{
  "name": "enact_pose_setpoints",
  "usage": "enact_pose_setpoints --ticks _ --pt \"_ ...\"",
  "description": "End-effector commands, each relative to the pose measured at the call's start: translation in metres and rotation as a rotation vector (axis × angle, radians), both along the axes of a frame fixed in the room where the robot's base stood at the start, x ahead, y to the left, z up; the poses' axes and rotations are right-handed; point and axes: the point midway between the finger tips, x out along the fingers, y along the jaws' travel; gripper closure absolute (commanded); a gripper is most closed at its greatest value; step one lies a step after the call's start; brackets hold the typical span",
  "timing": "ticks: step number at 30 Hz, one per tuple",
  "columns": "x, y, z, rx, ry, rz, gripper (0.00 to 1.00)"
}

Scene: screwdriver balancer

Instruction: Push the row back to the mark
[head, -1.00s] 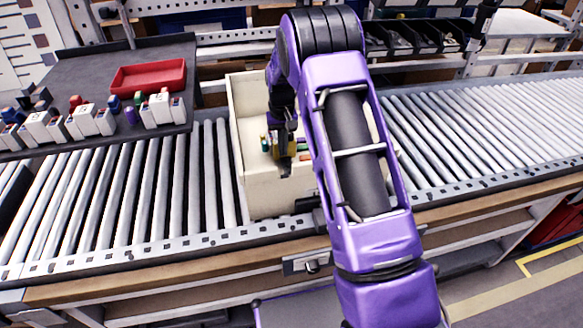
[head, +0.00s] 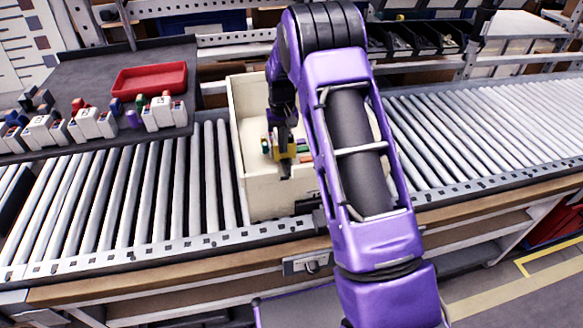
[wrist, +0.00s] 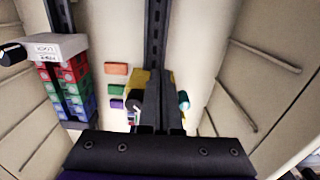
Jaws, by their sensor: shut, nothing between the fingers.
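A cream open-topped bin (head: 262,195) stands on the roller conveyor, and my gripper (head: 284,172) reaches down into it. In the wrist view my shut, empty gripper (wrist: 163,105) partly covers a yellow piece (wrist: 140,82) and a small teal piece (wrist: 184,101). I cannot tell whether it touches them. To its left is a row of red, green and blue pieces (wrist: 70,90) with a pale labelled block (wrist: 55,47) at its far end. Orange, green and purple patches (wrist: 116,88) lie between row and gripper. I cannot tell which is the mark.
The cream bin walls (wrist: 270,60) close in on both sides in the wrist view. A dark bench at left holds a red tray (head: 150,78) and several white holders (head: 90,122). Bare rollers (head: 130,195) lie left of the bin and more run to the right.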

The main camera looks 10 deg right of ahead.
Motion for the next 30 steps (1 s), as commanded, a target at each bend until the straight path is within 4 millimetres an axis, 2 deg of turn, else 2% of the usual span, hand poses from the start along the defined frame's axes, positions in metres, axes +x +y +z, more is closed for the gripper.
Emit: enact_pose_setpoints --ticks 10,30 --pt "0.000 0.000 0.005 0.000 -0.001 0.000 1.00" --pt "-0.006 0.000 0.095 0.000 -0.004 0.000 1.00"
